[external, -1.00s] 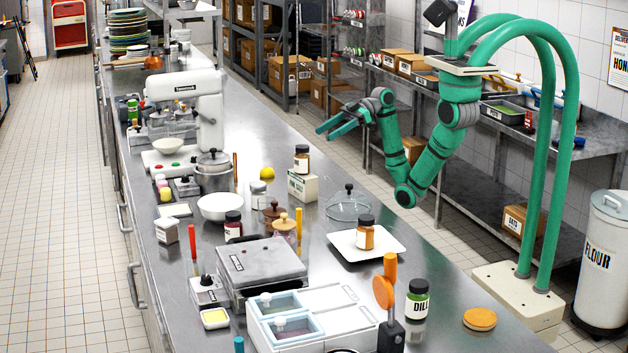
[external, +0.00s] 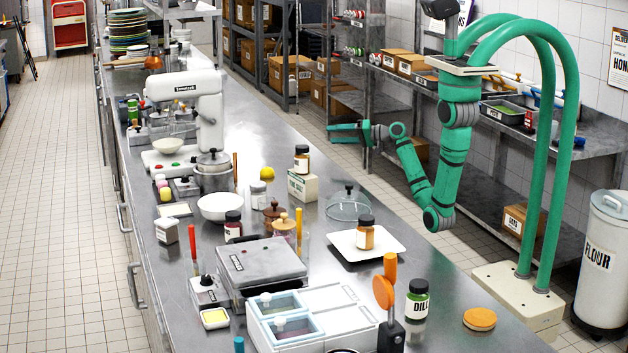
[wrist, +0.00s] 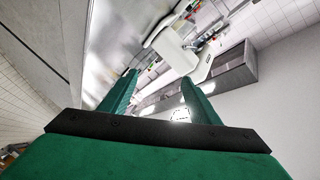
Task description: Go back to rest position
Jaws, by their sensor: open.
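My gripper (external: 347,133) is in the air over the far right edge of the steel counter, with its fingers toward the left of the external view. It holds nothing that I can see. In the wrist view my gripper (wrist: 158,98) shows two green fingers spread wide apart with nothing between them. My arm is folded, with its elbow low beside the counter.
The long steel counter (external: 440,292) carries a white plate with a brown-capped jar (external: 365,234), a glass dome (external: 349,203), a stand mixer (external: 190,105) and a dill jar (external: 417,300). Shelves with boxes (external: 411,65) stand behind my arm. A flour bin (external: 604,262) is at the right.

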